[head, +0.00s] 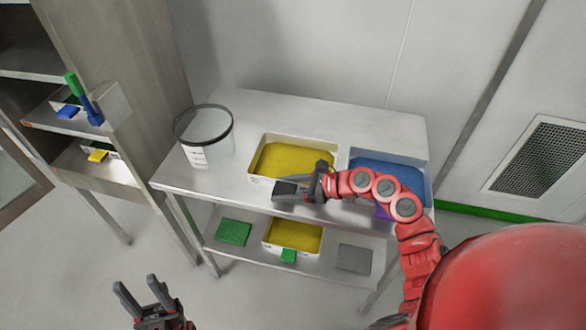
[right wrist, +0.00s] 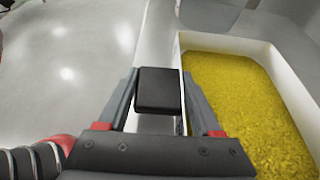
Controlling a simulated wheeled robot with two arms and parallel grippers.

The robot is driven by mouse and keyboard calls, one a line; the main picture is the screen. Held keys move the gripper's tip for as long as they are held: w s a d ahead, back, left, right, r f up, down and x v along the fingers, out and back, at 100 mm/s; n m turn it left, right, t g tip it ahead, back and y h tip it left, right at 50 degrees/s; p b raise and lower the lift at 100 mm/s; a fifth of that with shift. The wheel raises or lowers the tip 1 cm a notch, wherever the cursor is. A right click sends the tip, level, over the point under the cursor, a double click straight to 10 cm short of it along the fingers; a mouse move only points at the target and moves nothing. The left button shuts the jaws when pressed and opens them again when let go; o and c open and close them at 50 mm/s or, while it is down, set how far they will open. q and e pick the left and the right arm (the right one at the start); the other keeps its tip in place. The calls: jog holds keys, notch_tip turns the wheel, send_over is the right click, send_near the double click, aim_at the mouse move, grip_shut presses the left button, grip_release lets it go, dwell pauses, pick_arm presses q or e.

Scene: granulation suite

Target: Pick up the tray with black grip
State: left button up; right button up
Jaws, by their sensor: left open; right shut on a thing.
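The tray with black grip (head: 262,163) is a white tray of yellow granules on the table top. Its black grip (head: 285,189) sticks out at the front. In the right wrist view the tray (right wrist: 249,100) lies to the right of the black grip (right wrist: 159,90). My right gripper (head: 312,186) is shut on the black grip, with one finger on each side of it in the right wrist view (right wrist: 157,95). The tray appears to rest on the table. My left gripper (head: 138,292) is open and empty, low at the front left, away from the table.
A clear bucket with a black rim (head: 203,133) stands left of the tray. A tray of blue granules (head: 392,172) stands close on its right, partly behind my right arm. The lower shelf (head: 258,262) holds another yellow tray (head: 293,235) and flat green and grey pieces. A cabinet stands left.

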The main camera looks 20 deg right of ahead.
grip_shut()
jog(key=shift+r, duration=0.15)
notch_tip(320, 180, up, 28)
jog(key=b, duration=0.3)
